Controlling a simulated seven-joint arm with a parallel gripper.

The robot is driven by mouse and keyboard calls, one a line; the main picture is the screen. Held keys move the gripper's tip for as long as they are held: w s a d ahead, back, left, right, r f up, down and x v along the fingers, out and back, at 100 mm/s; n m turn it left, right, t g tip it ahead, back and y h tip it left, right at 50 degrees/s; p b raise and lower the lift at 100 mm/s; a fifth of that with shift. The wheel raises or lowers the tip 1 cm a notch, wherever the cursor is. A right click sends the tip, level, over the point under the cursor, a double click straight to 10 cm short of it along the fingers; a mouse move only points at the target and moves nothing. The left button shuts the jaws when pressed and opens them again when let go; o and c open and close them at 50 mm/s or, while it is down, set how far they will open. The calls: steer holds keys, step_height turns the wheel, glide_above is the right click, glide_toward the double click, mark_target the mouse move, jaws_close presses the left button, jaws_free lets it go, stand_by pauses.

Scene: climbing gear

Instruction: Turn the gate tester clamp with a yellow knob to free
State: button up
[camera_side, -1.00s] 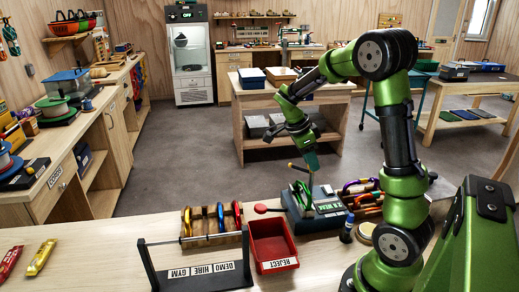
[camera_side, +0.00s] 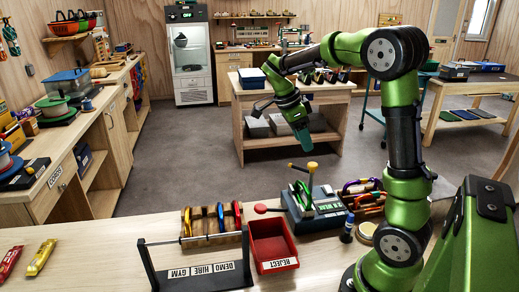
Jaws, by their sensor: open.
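The gate tester (camera_side: 328,208) is a dark grey box with a green label display, standing on the front bench right of the red tray. A green carabiner (camera_side: 302,196) sits upright on its left part. The clamp's exact setting is too small to read.
A red REJECT tray (camera_side: 273,240) is left of the tester. A rail stand (camera_side: 200,273) labelled GYM, HIRE and DEMO and a wooden rack (camera_side: 212,220) of coloured carabiners stand further left. A box of carabiners (camera_side: 366,196) and a blue bottle (camera_side: 347,229) crowd the right.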

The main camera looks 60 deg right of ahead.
steer(key=v, duration=0.9)
steer(key=s+a+f+n+t+y, duration=0.2)
steer(key=s+a+n+t, duration=0.2)
steer(key=a+n, duration=0.6)
steer(key=s+a+f+n+t+y, duration=0.3)
steer(key=s+a+n+t, duration=0.2)
steer(key=a+n, duration=0.6)
steer(key=shift+f+n+t, duration=0.2)
steer(key=shift+n+t, duration=0.5)
steer(key=shift+n, duration=0.4)
